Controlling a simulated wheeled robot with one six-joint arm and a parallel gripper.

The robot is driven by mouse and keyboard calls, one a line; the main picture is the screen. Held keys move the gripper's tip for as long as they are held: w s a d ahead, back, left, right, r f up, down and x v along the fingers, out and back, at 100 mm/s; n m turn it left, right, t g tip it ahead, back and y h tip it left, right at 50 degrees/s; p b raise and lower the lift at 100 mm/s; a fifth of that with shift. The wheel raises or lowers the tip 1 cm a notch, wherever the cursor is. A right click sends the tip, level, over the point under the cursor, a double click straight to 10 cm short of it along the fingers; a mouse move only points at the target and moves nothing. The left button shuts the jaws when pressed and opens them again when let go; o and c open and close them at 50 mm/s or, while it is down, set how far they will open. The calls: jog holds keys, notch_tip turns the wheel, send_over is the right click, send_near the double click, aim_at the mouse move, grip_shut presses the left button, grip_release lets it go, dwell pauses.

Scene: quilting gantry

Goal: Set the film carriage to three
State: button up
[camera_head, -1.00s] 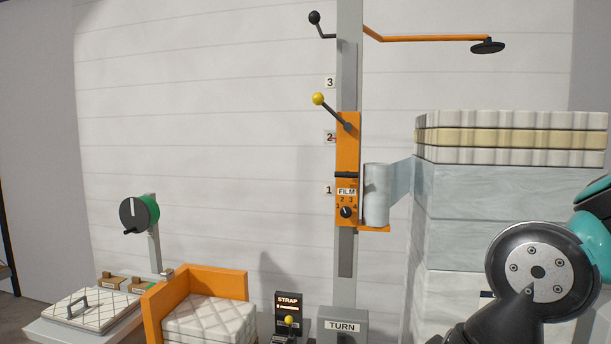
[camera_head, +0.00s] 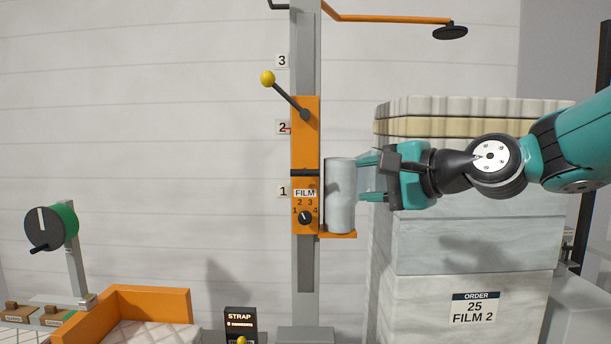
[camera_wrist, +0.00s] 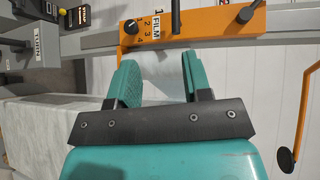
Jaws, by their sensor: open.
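The orange film carriage (camera_head: 308,140) sits on a grey upright mast beside number plates 1, 2 and 3. A small red mark on it lines up with plate 2 (camera_head: 283,127). A lever with a yellow ball (camera_head: 267,79) sticks out up and left from it. Below is a FILM dial (camera_head: 305,217) marked 1 to 4. A pale film roll (camera_head: 340,195) stands at its right. My gripper (camera_head: 364,178) is open just right of the roll, fingers pointing left; contact is unclear. The wrist view shows the open, empty fingers (camera_wrist: 158,62) below the carriage (camera_wrist: 190,24).
A tall wrapped stack (camera_head: 455,240) with an order label, 25 FILM 2, stands behind and below my arm. An orange overhead arm (camera_head: 390,20) ends in a black disc. A STRAP box (camera_head: 240,320) and a green reel (camera_head: 62,225) stand lower left. The wall left of the mast is clear.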

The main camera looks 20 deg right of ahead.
aim_at(309, 172)
jog(key=shift+m+t, duration=0.4)
jog(key=shift+m, duration=0.3)
jog(key=p+x, duration=0.2)
jog(key=x, duration=0.3)
jog(key=d+r+p+x, duration=0.1)
jog(key=p+x, duration=0.1)
jog(key=x, duration=0.4)
jog(key=w+p+x, duration=0.1)
jog(key=p+x, duration=0.1)
jog(key=x, duration=0.4)
jog(key=shift+d+r, duration=0.2)
jog(key=shift+d, duration=0.1)
jog(key=shift+c, duration=0.4)
jog(key=shift+p, duration=0.3)
grip_shut()
